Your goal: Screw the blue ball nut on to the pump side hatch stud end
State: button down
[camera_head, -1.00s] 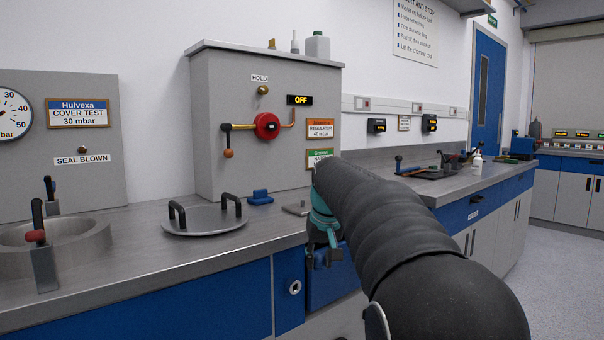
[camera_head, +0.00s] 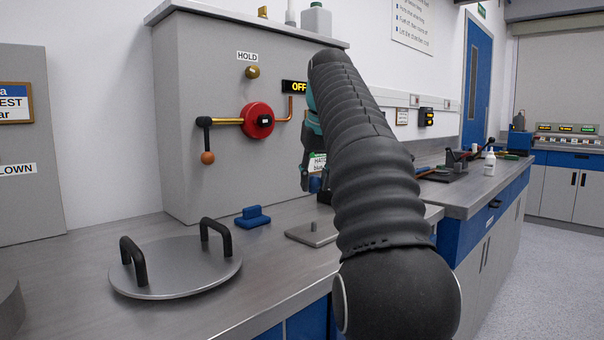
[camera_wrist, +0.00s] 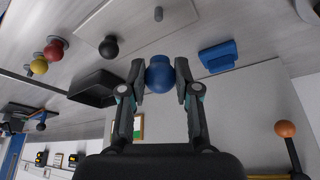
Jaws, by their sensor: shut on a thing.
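My gripper (camera_wrist: 160,82) is shut on the blue ball nut (camera_wrist: 160,73), which sits between its two fingertips in the wrist view. In the head view my arm hides most of the gripper; it is above the bench, in front of the grey cabinet. A short upright stud (camera_head: 312,225) rises from a flat grey plate (camera_head: 298,236) on the bench, below and close to the gripper. The stud (camera_wrist: 158,13) also shows at the top edge of the wrist view, apart from the ball. No nut is on it.
A blue block (camera_head: 252,217) lies left of the plate. A round lid (camera_head: 180,275) with two black handles is further left. The wrist view shows a black tray (camera_wrist: 92,88) and black (camera_wrist: 109,46), red (camera_wrist: 55,48) and yellow (camera_wrist: 39,66) balls. The cabinet (camera_head: 215,170) stands behind.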

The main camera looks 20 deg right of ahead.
aim_at(314, 223)
jog(key=shift+w+r, duration=0.1)
jog(key=shift+w, duration=0.05)
jog(key=shift+s, duration=0.2)
jog(key=shift+f+b, duration=2.3)
jog(key=shift+f, duration=0.6)
jog(key=shift+p, duration=0.55)
jog(key=shift+f+b, duration=1.1)
jog(key=shift+f, duration=0.35)
jog(key=c, duration=0.7)
grip_release()
jog(key=shift+r, duration=0.1)
jog(key=shift+c, duration=0.2)
